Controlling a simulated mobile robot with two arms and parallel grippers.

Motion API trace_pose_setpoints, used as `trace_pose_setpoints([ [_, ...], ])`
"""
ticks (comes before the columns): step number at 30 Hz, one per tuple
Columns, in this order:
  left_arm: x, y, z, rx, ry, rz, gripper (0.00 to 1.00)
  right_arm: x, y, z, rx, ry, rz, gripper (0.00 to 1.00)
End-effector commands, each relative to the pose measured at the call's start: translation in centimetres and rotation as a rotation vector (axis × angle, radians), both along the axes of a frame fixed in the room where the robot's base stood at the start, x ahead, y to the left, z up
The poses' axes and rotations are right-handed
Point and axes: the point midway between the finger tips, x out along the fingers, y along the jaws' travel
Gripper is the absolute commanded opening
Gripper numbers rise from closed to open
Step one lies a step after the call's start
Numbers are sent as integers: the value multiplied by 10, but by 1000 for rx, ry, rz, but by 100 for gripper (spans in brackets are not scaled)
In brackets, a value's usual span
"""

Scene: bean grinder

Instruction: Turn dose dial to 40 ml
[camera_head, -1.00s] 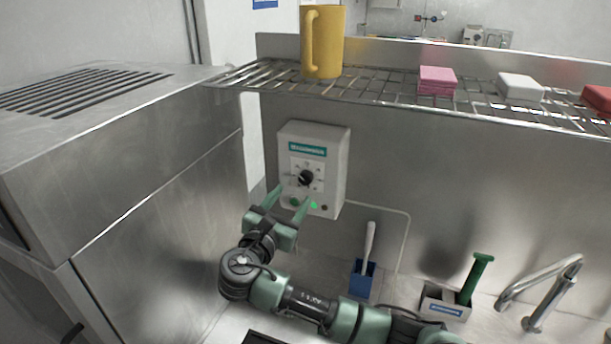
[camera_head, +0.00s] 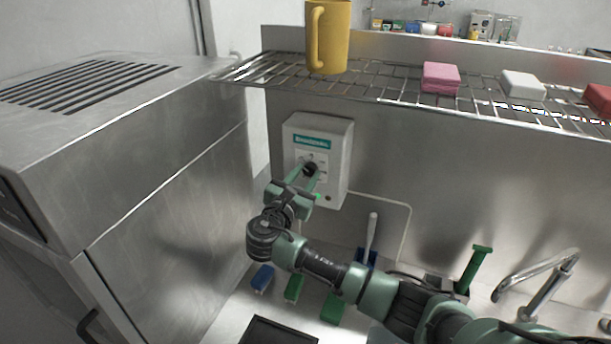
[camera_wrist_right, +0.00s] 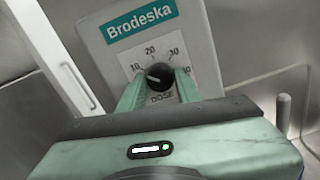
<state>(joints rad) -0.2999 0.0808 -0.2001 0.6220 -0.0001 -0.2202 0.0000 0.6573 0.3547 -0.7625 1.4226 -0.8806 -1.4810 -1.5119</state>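The dose dial is a black round knob on the white wall box (camera_head: 336,165) with a teal label. The knob (camera_head: 310,169) also shows in the right wrist view (camera_wrist_right: 160,75), above the word DOSE and among the numbers 10, 20, 30 and 40. The white mark on it points left, near the 10. My right gripper (camera_head: 305,176) is up at the dial. In the right wrist view its two green fingers (camera_wrist_right: 159,82) stand apart, one on each side of the knob, with small gaps seeming to show. My left gripper is not in view.
A wire shelf (camera_head: 390,88) above holds a yellow mug (camera_head: 330,40) and sponges (camera_head: 440,77). A steel machine (camera_head: 150,190) stands at the left. Brushes (camera_head: 293,288) lie on the counter below my right arm. A faucet (camera_head: 540,275) is at the right.

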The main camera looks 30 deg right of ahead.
Motion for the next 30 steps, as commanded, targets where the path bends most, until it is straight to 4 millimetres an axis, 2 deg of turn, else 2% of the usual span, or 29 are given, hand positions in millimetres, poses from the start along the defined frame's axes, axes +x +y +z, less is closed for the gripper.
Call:
trace_pose_setpoints([
  [14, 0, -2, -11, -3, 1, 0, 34, 0, 0, -3, 65, -69, 1, 0],
  [30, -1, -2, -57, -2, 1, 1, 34, -1, 0, -7, 380, -422, 1, 0],
])
